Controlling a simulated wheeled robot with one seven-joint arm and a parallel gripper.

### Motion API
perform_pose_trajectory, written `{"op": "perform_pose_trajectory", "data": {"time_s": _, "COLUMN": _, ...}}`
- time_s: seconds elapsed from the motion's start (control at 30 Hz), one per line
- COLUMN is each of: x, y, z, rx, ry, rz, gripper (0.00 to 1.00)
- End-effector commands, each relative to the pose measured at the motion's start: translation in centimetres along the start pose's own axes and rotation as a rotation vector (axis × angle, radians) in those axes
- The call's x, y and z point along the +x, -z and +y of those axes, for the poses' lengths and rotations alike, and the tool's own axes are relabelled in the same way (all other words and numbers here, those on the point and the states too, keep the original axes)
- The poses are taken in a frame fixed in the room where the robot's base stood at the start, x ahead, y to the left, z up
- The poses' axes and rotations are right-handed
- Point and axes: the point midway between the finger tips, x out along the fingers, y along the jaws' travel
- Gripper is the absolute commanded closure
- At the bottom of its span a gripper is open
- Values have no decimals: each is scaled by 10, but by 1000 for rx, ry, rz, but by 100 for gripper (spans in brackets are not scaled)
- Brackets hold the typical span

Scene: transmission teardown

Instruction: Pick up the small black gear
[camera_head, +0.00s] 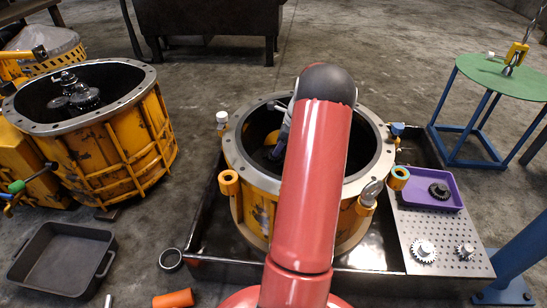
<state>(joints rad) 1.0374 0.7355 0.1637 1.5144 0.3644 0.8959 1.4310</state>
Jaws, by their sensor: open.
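A small black gear (439,190) lies in the purple tray (419,201) at the right. Darker gears (82,98) also sit inside the yellow housing (130,150) at the left. My red arm reaches up the middle of the picture, over the central yellow housing (258,205). My gripper's jaws do not show; the arm hides that area. A small grey part beside the arm, inside the central housing's opening, is too little seen to name. The black gear in the tray is clear of my arm.
A perforated metal plate (437,240) holds two silver gears (424,251) (465,251) below the purple tray. A green round table (500,78) stands at the upper right. A black bin (58,240) and an orange cylinder (173,299) lie at the lower left.

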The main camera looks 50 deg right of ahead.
Motion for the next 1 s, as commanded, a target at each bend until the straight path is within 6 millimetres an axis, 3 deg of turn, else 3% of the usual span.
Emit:
{"op": "perform_pose_trajectory", "data": {"time_s": 0.13, "x": 24, "y": 0, "z": -1, "rx": 0, "ry": -2, "rz": 0, "gripper": 48}}
{"op": "perform_pose_trajectory", "data": {"time_s": 0.4, "x": 27, "y": -1, "z": -1, "rx": -1, "ry": 0, "rz": 0, "gripper": 49}}
{"op": "perform_pose_trajectory", "data": {"time_s": 0.8, "x": 27, "y": -1, "z": -1, "rx": -1, "ry": 0, "rz": 0, "gripper": 100}}
{"op": "perform_pose_trajectory", "data": {"time_s": 1.0, "x": 27, "y": -2, "z": -1, "rx": -2, "ry": 1, "rz": 0, "gripper": 100}}
